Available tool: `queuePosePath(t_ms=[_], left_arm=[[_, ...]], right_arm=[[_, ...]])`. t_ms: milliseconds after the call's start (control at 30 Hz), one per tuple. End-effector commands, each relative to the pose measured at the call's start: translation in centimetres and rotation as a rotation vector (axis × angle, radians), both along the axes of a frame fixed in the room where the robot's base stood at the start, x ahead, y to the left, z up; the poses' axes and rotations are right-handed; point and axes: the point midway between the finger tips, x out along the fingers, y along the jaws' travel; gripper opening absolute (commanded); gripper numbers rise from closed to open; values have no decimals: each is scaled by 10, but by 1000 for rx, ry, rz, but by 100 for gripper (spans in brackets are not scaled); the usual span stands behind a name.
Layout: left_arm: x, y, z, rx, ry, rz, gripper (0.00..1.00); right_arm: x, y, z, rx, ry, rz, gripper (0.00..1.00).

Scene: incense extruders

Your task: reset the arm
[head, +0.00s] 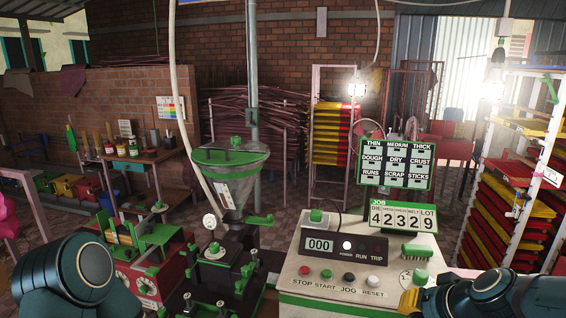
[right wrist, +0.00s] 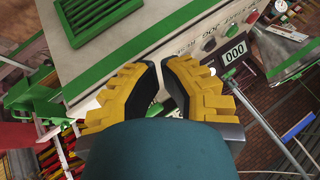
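My right gripper (head: 410,302) is low at the right in the head view, beside the front right corner of the cream control console (head: 330,268). In the right wrist view its yellow fingers with dark pads (right wrist: 161,75) have a narrow gap between them. Nothing is seen held there. The console, with its green edges, shows beyond the fingertips, and no contact with it is clear. My left arm comes in at the lower left of the head view. Its gripper is out of view.
Racks of red and yellow trays (head: 510,210) stand at the right.

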Motion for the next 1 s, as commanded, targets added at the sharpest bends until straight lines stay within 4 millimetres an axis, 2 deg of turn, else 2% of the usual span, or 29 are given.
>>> queuePosePath(t_ms=[33,167,333,467,600,700,800,1000], left_arm=[[1,0,0,0,-1,0,66],[1,0,-1,0,-1,1,66],[0,0,0,0,0,0,66],[0,0,-1,0,0,0,66],[0,0,0,0,0,0,66],[0,0,0,0,0,0,66],[0,0,0,0,0,0,66],[0,0,0,0,0,0,66]], right_arm=[[1,6,-18,-3,32,9,0],[2,20,-63,-20,101,29,0],[-7,48,-136,-48,203,75,0],[-25,75,-191,-66,274,128,0],[-52,106,-244,-74,335,192,0],[-73,126,-272,-71,368,234,0],[-90,140,-292,-64,391,265,0],[-107,153,-307,-55,409,291,0]])
